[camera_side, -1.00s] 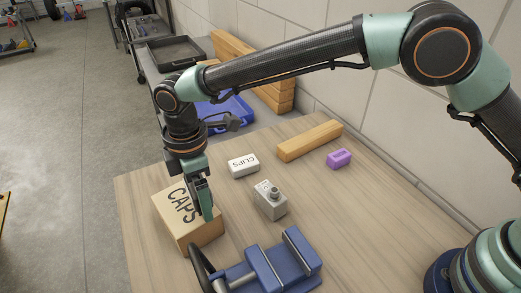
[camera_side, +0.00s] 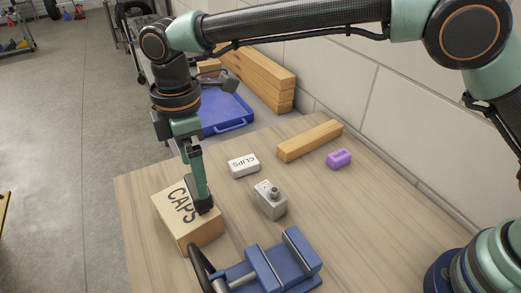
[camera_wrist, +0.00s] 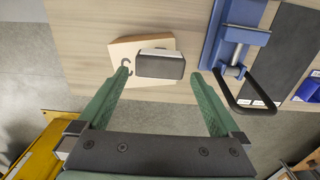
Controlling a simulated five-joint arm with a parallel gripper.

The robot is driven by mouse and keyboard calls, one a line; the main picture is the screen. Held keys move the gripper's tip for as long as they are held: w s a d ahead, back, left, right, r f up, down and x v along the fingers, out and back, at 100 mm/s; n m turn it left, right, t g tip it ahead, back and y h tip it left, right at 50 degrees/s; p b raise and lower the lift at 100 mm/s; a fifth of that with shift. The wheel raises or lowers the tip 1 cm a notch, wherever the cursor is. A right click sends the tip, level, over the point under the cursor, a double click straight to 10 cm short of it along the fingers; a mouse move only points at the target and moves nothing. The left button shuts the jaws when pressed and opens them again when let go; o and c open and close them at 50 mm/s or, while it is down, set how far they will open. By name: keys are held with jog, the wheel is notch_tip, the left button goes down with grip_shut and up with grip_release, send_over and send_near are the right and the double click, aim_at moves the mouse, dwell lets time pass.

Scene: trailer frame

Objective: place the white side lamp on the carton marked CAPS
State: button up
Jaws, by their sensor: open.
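The carton marked CAPS (camera_side: 185,232) stands at the near left of the table in the side view; it also shows in the wrist view (camera_wrist: 125,50). The side lamp (camera_wrist: 160,65), with a dark face and a white strip, rests on the carton top in the wrist view. In the side view only a small dark part of it (camera_side: 205,207) shows below the fingers. My gripper (camera_side: 201,190) is above the carton. Its fingers (camera_wrist: 160,74) are open on either side of the lamp, with gaps at both sides.
A blue vise (camera_side: 262,268) stands close to the carton's right. A grey switch box (camera_side: 270,202), a white CLIPS box (camera_side: 243,165), a wooden bar (camera_side: 310,141) and a purple block (camera_side: 339,159) lie farther back.

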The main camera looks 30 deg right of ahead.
notch_tip(320, 180, up, 5)
jog(key=shift+f, duration=0.2)
jog(key=w+d+r+m+t+y, duration=0.1)
jog(key=d+r+m, duration=0.3)
jog(key=d, duration=0.5)
jog(key=d+r+m+t, duration=0.1)
jog(key=d+r+m, duration=0.3)
jog(key=d, duration=0.6)
jog(key=s+d+f+m+t, duration=0.1)
jog(key=s+d+f+m, duration=0.1)
jog(key=s+d+m, duration=0.3)
jog(key=s+d+f+m+t+h, duration=0.1)
jog(key=s+d+m, duration=0.4)
jog(key=d, duration=0.8)
jog(key=shift+s+f+t, duration=0.6)
jog(key=shift+s+t, duration=0.15)
jog(key=shift+t, duration=0.05)
